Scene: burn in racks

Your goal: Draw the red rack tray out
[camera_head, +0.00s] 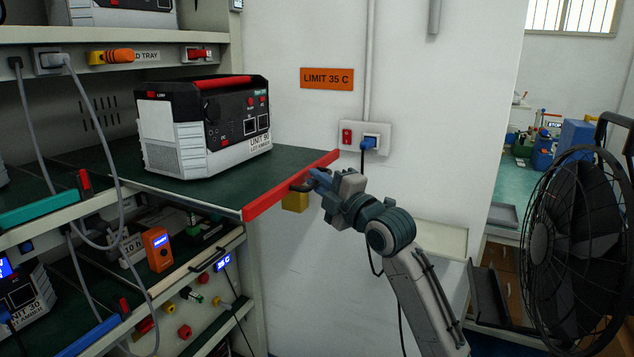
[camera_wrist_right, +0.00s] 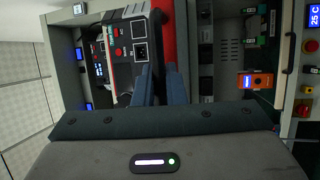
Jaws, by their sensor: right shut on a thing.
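The red rack tray (camera_head: 292,184) has a red front edge and a dark green top. It stands out to the right beyond the shelf uprights in the head view. A white and black power unit (camera_head: 205,125) with a red top handle sits on it. My right gripper (camera_head: 307,183) is at the middle of the red edge, shut on the tray's handle, which its fingers mostly hide. In the right wrist view the two fingers (camera_wrist_right: 164,85) point at the red edge (camera_wrist_right: 168,35). My left gripper is not in view.
A teal-edged tray (camera_head: 52,208) and a blue-edged tray (camera_head: 92,336) lie at left. Grey cables (camera_head: 108,150) hang before the rack. A wall socket (camera_head: 370,143) is behind my right arm. A black fan (camera_head: 575,250) stands at far right.

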